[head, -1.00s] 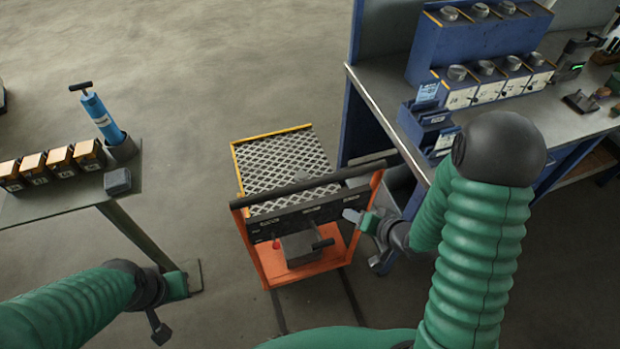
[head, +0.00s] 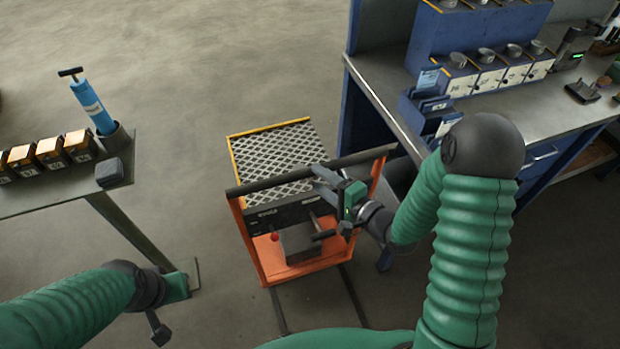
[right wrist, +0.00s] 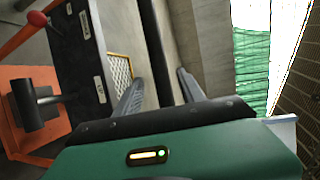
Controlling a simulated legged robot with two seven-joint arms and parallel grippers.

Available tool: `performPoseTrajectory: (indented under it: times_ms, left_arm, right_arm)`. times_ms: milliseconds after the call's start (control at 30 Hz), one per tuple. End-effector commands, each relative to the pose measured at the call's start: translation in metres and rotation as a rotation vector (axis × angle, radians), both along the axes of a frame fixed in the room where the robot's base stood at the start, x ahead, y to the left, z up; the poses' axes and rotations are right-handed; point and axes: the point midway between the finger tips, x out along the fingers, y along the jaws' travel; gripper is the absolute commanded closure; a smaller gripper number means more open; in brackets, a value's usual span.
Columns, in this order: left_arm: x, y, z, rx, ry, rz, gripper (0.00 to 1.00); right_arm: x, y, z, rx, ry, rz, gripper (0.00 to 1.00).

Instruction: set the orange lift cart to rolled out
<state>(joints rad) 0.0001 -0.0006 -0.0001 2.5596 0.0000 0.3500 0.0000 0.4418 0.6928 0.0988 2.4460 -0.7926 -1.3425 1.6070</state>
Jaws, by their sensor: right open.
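The orange lift cart (head: 262,262) stands on the floor in the middle of the head view. It has a mesh-topped platform (head: 270,160) with yellow edges and a black push bar (head: 262,184) across its orange uprights. My right gripper (head: 320,180) is open at the right part of the push bar. In the right wrist view the black bar (right wrist: 156,45) shows between the two spread fingers; I cannot tell whether they are around it or just short of it. My left gripper (head: 172,290) is at lower left, away from the cart; its fingers are not clear.
A blue workbench (head: 385,105) with drawers and knobs stands close on the cart's right. A dark table (head: 60,200) at left bears several boxes and a blue pump (head: 93,105). Floor behind the cart is clear. A red knob (head: 275,238) sits on the cart's front.

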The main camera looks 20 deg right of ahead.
Motion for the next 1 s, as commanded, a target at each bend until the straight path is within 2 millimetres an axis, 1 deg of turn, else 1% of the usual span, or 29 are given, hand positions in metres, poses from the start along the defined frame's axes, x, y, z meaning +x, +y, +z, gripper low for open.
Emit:
performPoseTrajectory:
  times_ms: [33, 100, 200, 300, 533, 567, 900, 1000]
  left_arm:
    - [0.000, 0.000, 0.002, 0.000, 0.000, 0.000, 1.00]
    - [0.000, 0.000, 0.002, 0.000, 0.000, 0.000, 1.00]
    - [0.000, 0.000, 0.002, 0.000, 0.001, 0.000, 1.00]
    - [0.000, 0.000, 0.002, 0.000, 0.001, 0.000, 1.00]
    - [0.000, 0.000, 0.002, 0.000, 0.001, 0.000, 1.00]
    - [0.000, 0.000, 0.002, 0.000, 0.001, 0.000, 1.00]
    - [0.000, 0.000, 0.002, 0.000, 0.001, 0.000, 1.00]
    - [0.000, 0.000, 0.002, 0.000, 0.001, 0.000, 1.00]
  right_arm:
    - [0.010, 0.006, -0.001, 0.000, 0.000, 0.003, 0.53]
    - [0.022, 0.011, -0.003, -0.001, 0.001, 0.002, 0.53]
    - [0.033, 0.016, -0.005, -0.002, -0.001, 0.001, 0.53]
    - [0.039, 0.018, -0.007, -0.001, 0.000, -0.001, 0.53]
    - [0.040, 0.018, -0.007, -0.001, 0.000, -0.001, 0.53]
    - [0.040, 0.018, -0.007, -0.001, 0.000, -0.001, 0.56]
    - [0.039, 0.018, -0.008, -0.002, 0.002, -0.001, 1.00]
    - [0.039, 0.018, -0.008, -0.002, 0.002, -0.001, 1.00]
